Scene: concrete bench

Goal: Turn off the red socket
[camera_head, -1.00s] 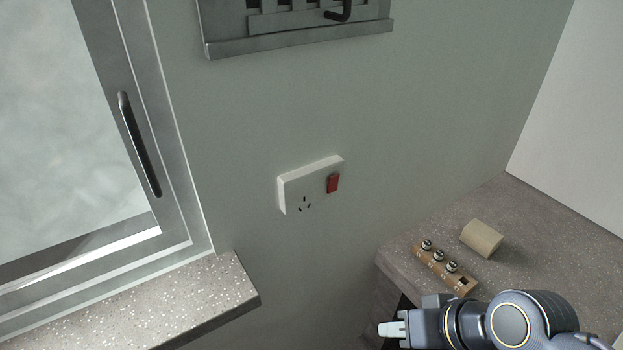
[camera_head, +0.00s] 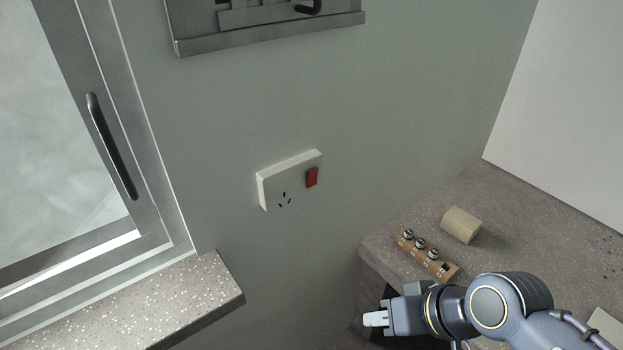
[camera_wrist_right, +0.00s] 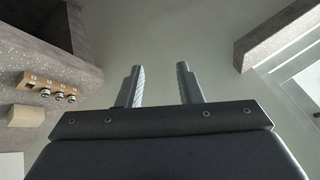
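The white wall socket (camera_head: 290,181) is on the grey-green wall in the middle of the head view. Its red switch (camera_head: 312,177) is on the right side of the plate, with dark plug holes to its left. My right gripper (camera_head: 376,319) is below and to the right of the socket, apart from it, pointing left in the head view. In the right wrist view my right gripper (camera_wrist_right: 160,85) has its two fingers spread with nothing between them. The socket cannot be made out in that view. My left gripper is not in view.
A stone bench (camera_head: 545,220) at the right holds a wooden block with several metal pieces (camera_head: 425,255) and a beige block (camera_head: 460,225). A window with a dark handle (camera_head: 112,147) and a speckled ledge (camera_head: 190,300) are at left. A metal rack (camera_head: 270,35) hangs above.

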